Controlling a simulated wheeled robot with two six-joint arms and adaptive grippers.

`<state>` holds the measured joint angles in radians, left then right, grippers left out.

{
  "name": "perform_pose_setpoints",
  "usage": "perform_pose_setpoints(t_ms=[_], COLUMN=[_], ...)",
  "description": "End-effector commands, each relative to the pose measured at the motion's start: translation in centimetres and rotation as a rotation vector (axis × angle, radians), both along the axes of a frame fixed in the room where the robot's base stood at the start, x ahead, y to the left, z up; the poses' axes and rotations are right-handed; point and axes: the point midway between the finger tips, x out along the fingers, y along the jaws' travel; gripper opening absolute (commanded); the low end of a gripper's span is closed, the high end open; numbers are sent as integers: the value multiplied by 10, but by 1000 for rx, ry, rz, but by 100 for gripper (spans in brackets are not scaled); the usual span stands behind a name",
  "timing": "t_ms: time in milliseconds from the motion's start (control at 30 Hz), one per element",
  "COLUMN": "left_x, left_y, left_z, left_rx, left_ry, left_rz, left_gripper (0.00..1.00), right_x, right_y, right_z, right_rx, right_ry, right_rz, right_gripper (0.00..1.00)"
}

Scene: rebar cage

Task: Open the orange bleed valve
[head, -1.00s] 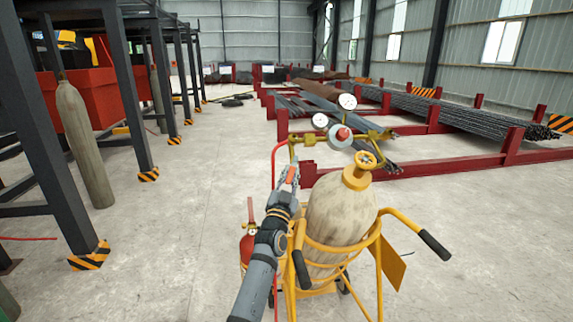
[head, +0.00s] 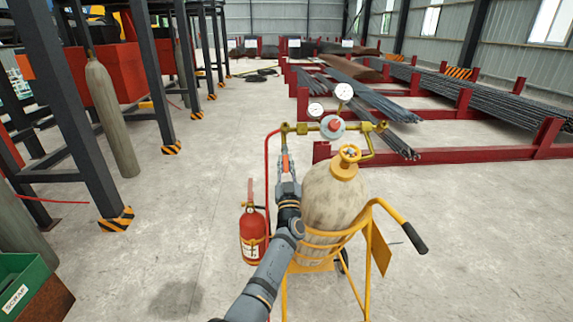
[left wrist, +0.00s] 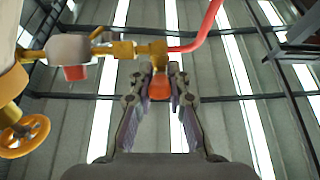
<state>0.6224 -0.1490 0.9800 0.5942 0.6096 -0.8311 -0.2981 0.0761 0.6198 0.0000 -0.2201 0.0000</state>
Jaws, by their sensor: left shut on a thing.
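The orange bleed valve (head: 285,163) is a small orange handle below the left end of the brass manifold (head: 303,128). In the left wrist view the orange handle (left wrist: 159,88) sits between the fingertips, under a brass fitting. My left gripper (head: 286,168) reaches up from below and is shut on the handle; it also shows in the left wrist view (left wrist: 160,80). A red hose (head: 267,175) runs down beside it. My right gripper is not in view.
A gas cylinder (head: 335,197) with a yellow handwheel (head: 348,157) stands in a yellow cart (head: 368,245), close right of my left arm. Two gauges and a regulator (head: 333,126) top the manifold. A red extinguisher (head: 253,235) stands left.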

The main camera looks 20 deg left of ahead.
Motion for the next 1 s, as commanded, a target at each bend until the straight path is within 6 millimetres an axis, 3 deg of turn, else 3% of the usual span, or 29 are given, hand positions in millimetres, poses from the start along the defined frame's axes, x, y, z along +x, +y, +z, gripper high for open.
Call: perform_pose_setpoints(t_ms=[100,467,500,667,1000], left_x=[0,0,0,0,0], left_y=[1,1,1,1,1], left_z=[5,4,4,3,5], left_rx=[-8,-11,-11,-11,-11], left_ry=[-10,-10,-10,-8,-5], left_rz=[10,12,12,12,13], left_gripper=[0,0,17,39,40], right_x=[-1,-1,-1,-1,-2], right_y=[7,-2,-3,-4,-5], right_z=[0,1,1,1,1], right_rx=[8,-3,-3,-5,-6], right_ry=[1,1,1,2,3], right_rz=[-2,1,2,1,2], right_gripper=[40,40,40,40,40])
